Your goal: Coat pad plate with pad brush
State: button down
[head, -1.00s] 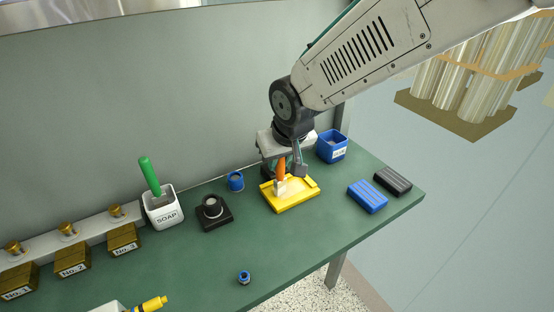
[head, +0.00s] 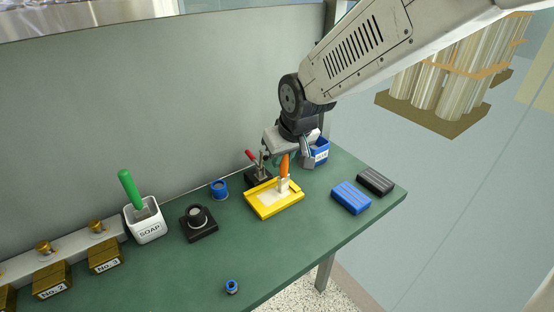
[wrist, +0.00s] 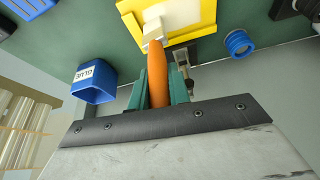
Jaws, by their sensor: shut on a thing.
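The yellow pad plate (head: 266,212) lies on the green bench, with a pale pad surface inside its raised rim. It also shows at the top of the wrist view (wrist: 207,14). My gripper (head: 287,158) is shut on the orange handle of the pad brush (head: 285,167) and holds it nearly upright. In the wrist view my gripper (wrist: 157,88) has a finger on each side of the brush handle (wrist: 157,65). The pale brush head is over the plate's far right part; I cannot tell whether it touches the surface.
A blue glue box (wrist: 95,83) stands behind the plate. A red-handled clamp (head: 258,172) stands close behind it. Blue (head: 350,198) and black (head: 375,181) blocks lie to the right. A black holder (head: 198,222), blue ring (head: 219,188) and soap cup (head: 146,226) stand to the left.

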jog(key=shift+w+d, duration=0.25)
jog(key=shift+d, duration=0.15)
jog(key=shift+r, duration=0.15)
notch_tip(320, 180, up, 7)
dwell(0.5)
